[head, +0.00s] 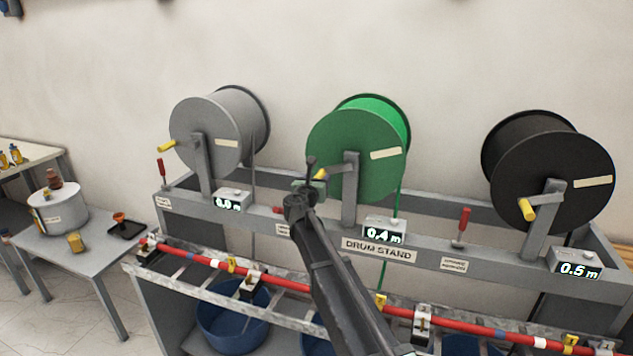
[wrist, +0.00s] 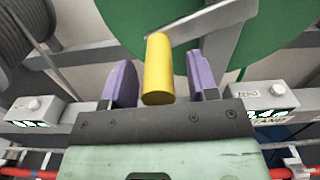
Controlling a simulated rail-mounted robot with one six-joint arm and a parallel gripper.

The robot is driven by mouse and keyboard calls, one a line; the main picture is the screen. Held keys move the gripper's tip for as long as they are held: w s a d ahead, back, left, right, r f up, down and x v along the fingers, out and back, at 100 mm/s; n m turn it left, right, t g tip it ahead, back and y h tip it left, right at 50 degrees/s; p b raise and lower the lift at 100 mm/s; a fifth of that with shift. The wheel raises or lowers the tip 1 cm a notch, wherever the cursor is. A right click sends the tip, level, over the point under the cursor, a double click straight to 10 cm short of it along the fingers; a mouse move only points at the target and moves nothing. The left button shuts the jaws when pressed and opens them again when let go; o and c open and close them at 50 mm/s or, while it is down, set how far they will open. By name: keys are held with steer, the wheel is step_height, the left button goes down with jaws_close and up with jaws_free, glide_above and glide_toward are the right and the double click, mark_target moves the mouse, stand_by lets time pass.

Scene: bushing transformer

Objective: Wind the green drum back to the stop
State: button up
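The green drum (head: 350,155) hangs on the drum stand (head: 310,226) in the middle, with a green line running down its right side. Its counter (head: 384,231) reads 0.4 m. The yellow crank handle (wrist: 158,80) of the green drum points toward my wrist camera. My gripper (wrist: 161,62) is open, with one purple finger on each side of this handle and a visible gap on both sides. In the head view my gripper (head: 313,172) is at the crank, left of the drum's post, and hides part of the handle.
A grey drum (head: 207,135) with its counter at 0.0 m is left, and a black drum (head: 553,171) at 0.5 m right. Red-handled levers (head: 463,222) stand along the beam. A red striped bar (head: 330,292) crosses in front. Blue tubs (head: 232,325) sit below.

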steer(key=v, duration=1.1)
steer(key=shift+w, duration=0.1)
